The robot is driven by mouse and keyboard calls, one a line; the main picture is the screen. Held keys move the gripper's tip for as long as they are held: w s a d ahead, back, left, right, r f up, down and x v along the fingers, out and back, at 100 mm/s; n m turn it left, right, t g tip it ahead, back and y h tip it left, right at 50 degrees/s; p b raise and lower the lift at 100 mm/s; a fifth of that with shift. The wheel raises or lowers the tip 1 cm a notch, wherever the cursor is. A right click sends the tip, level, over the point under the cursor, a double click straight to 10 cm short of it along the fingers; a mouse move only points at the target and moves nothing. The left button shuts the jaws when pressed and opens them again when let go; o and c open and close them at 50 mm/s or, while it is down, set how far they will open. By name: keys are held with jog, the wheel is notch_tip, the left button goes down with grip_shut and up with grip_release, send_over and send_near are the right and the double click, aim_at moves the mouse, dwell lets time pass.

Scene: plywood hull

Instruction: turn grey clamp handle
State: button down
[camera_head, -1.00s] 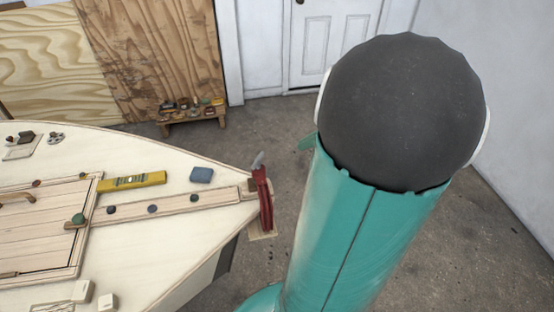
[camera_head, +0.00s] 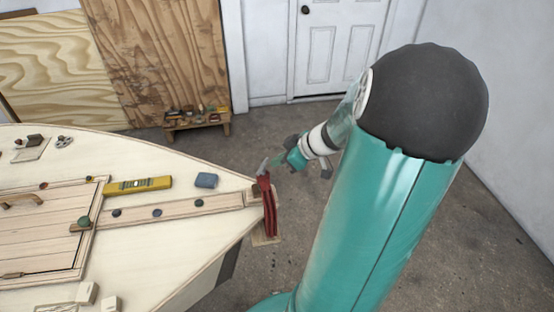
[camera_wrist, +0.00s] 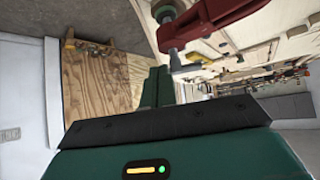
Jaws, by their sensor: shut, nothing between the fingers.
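The red clamp (camera_head: 268,205) grips the pointed tip of the plywood hull, and its grey handle (camera_head: 262,166) sticks up from the top, tilted. My gripper (camera_head: 278,161) is just right of the handle in the head view, its fingers pointing toward it. Whether they touch cannot be told. In the wrist view the red clamp (camera_wrist: 215,17) is upside down at the top, with a grey metal part (camera_wrist: 167,14) beside it. My gripper's green fingers (camera_wrist: 155,86) are together and empty, below and left of the clamp.
On the hull deck lie a yellow level (camera_head: 138,185), a blue block (camera_head: 206,180) and several dark knobs along a wooden strip. A low bench (camera_head: 197,121) with small items stands by plywood sheets at the back.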

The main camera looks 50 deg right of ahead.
aim_at(267, 158)
jog(key=shift+w+a+f, duration=0.1)
jog(key=shift+w, duration=0.3)
jog(key=shift+w+d+n+g+y, duration=0.1)
jog(key=shift+w+n+g+y, duration=0.1)
jog(key=shift+n+y, duration=0.3)
jog(key=shift+w+d+n+g+y, duration=0.1)
jog(key=shift+w+n+g+y, duration=0.15)
jog(key=shift+n, duration=0.35)
jog(key=shift+w+d+n+g+y, duration=0.1)
jog(key=shift+w+n+g+y, duration=0.25)
jog(key=shift+n+g+y, duration=0.55)
jog(key=shift+w+n+g+y, duration=0.2)
jog(key=shift+w+n+g, duration=0.2)
jog(key=shift+n, duration=0.95)
jog(key=shift+w+d+n+g+y, duration=0.1)
jog(key=shift+w+n+g+y, duration=0.2)
jog(key=shift+n+g+y, duration=0.6)
jog(key=shift+w+a+n+h, duration=0.1)
jog(key=shift+n+h, duration=0.15)
jog(key=shift+n, duration=0.2)
